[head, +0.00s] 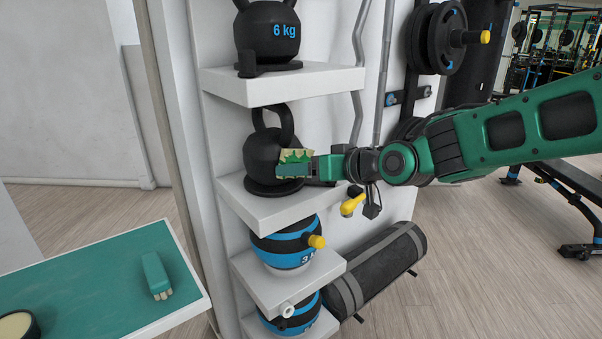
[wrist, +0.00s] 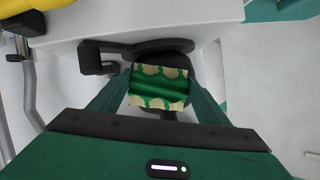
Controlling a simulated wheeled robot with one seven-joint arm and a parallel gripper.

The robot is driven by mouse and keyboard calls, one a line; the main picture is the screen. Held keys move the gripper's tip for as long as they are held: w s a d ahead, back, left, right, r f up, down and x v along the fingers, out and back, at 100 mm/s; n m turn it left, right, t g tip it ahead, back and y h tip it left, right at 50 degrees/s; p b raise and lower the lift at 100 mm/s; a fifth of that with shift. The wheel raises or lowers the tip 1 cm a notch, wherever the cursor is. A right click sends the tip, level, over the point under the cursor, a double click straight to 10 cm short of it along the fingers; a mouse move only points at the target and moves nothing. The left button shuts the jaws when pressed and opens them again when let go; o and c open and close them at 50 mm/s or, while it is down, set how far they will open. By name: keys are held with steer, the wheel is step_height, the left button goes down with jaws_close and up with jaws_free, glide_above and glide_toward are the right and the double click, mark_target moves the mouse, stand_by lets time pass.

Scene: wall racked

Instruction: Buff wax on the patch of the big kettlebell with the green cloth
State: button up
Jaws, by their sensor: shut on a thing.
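My gripper (head: 296,165) is shut on the green cloth (head: 297,155), a green piece with beige scalloped edges. The wrist view shows the cloth (wrist: 158,87) between the two fingers (wrist: 158,98). The gripper is at the right front of a black kettlebell (head: 262,155) that stands upright on a white wall shelf. The cloth appears to be at the kettlebell's side; I cannot tell for sure whether it touches. In the wrist view the kettlebell (wrist: 205,70) is mostly hidden behind the cloth and fingers. I cannot make out a wax patch.
A 6 kg kettlebell (head: 268,35) stands on the shelf above (head: 290,84). Blue-banded kettlebells (head: 283,248) sit on lower shelves. A yellow-ended peg (head: 352,204) is under my wrist. A green table (head: 90,285) at left holds a green brush-like thing (head: 155,275) and a round tin (head: 17,326).

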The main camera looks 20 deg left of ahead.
steer(key=shift+w+d, duration=0.6)
steer(key=shift+w, duration=0.35)
steer(key=shift+s+a, duration=0.1)
steer(key=shift+s+a, duration=0.65)
steer(key=shift+s, duration=0.2)
steer(key=shift+s+a, duration=0.6)
steer(key=shift+s, duration=0.3)
steer(key=shift+s+a, duration=0.65)
steer(key=shift+s, duration=0.2)
steer(key=s+d, duration=0.3)
steer(key=d, duration=0.2)
steer(key=shift+s, duration=0.25)
steer(key=shift+s+d, duration=0.9)
steer(key=shift+d, duration=0.3)
